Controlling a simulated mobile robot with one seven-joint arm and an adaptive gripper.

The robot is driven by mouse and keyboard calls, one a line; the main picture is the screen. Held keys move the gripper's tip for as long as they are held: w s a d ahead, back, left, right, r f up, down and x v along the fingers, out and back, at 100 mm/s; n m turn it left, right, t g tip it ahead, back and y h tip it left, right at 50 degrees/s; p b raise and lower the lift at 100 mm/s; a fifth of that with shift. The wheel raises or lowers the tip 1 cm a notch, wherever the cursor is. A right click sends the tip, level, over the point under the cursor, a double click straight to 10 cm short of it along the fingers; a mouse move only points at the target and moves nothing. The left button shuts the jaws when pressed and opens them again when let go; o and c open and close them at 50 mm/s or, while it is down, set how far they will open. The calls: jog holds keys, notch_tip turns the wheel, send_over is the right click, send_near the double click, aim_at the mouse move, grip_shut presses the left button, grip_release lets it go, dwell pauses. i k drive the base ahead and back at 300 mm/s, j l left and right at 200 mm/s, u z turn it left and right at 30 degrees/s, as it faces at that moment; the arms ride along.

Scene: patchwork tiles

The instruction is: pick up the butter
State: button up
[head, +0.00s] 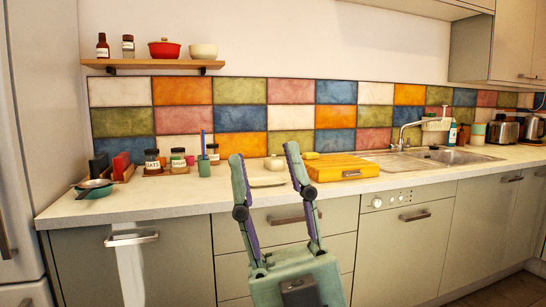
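I cannot tell for sure which thing is the butter. A pale, flat dish or block (267,182) lies on the counter, seen between my gripper's fingers. A cream rounded thing (275,163) is just behind it. A small yellow thing (311,156) shows behind the back left corner of the wooden board; its shape is too small to tell. My gripper (264,152) is open and empty, pointing up in the picture in front of the drawers and counter. Its right finger partly covers the counter beside the board.
A thick wooden board (341,167) lies on the counter (145,205) right of my gripper. Jars (178,160), a green cup with a blue utensil (204,167) and a pan (94,189) stand to the left. The sink (455,156) is at right.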

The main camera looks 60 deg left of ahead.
aim_at(308, 156)
jog(key=i+u, duration=0.1)
jog(key=u, duration=2.15)
jog(key=i+l+u, duration=0.35)
jog(key=l+u, duration=0.15)
jog(key=l, duration=0.15)
jog(key=i+l+u, duration=0.2)
jog(key=l, duration=0.15)
jog(key=i+l, duration=0.1)
jog(key=l, duration=0.5)
jog(key=i+l+u, duration=0.15)
jog(key=l, duration=0.45)
jog(key=i+l, duration=0.3)
jog(key=i, duration=0.2)
